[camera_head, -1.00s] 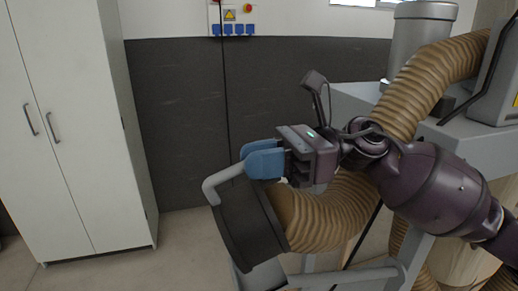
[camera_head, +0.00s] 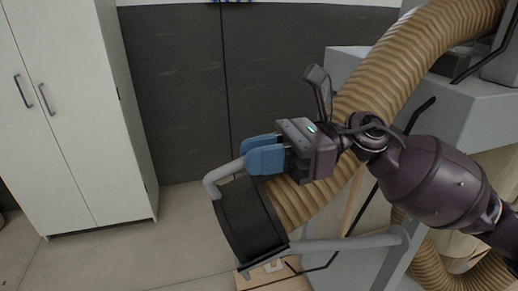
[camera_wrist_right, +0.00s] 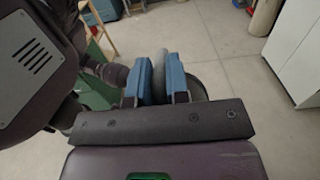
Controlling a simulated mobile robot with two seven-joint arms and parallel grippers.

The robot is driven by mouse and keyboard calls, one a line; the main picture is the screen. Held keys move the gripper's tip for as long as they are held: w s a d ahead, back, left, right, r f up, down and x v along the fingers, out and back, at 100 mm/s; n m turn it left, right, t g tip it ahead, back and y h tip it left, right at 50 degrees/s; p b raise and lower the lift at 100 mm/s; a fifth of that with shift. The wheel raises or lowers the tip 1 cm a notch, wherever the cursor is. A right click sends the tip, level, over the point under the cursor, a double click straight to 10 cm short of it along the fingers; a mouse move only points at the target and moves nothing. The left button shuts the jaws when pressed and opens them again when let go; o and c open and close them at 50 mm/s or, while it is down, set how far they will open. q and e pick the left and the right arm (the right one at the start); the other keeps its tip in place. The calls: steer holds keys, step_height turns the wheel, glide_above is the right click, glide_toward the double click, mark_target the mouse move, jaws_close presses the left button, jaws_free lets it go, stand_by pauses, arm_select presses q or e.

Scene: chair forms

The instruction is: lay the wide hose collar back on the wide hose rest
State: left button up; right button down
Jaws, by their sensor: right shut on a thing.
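The wide hose collar (camera_head: 248,221) is a black band at the lower end of a tan ribbed hose (camera_head: 412,58). Its grey bent handle (camera_head: 222,176) rises at its upper left. My right gripper (camera_head: 264,156), with blue fingers, is shut on this handle above the collar. In the right wrist view the blue fingers (camera_wrist_right: 163,80) stand on both sides of the grey handle (camera_wrist_right: 160,66). A grey tubular arm (camera_head: 350,243) runs from the machine to the collar's lower right edge. It may be the wide hose rest; I cannot tell whether they touch. My left gripper is out of view.
A grey machine housing (camera_head: 430,105) stands at the right, behind my right arm. A white cabinet (camera_head: 75,110) stands at the left. A light wooden piece (camera_head: 285,279) is low under the collar. The floor (camera_head: 130,255) at lower left is clear.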

steer(key=shift+r, duration=0.1)
steer(key=c, duration=1)
jaws_free()
steer(key=shift+c, duration=0.2)
step_height(320, 180, up, 20)
steer(key=p, duration=0.1)
steer(key=shift+s, duration=0.1)
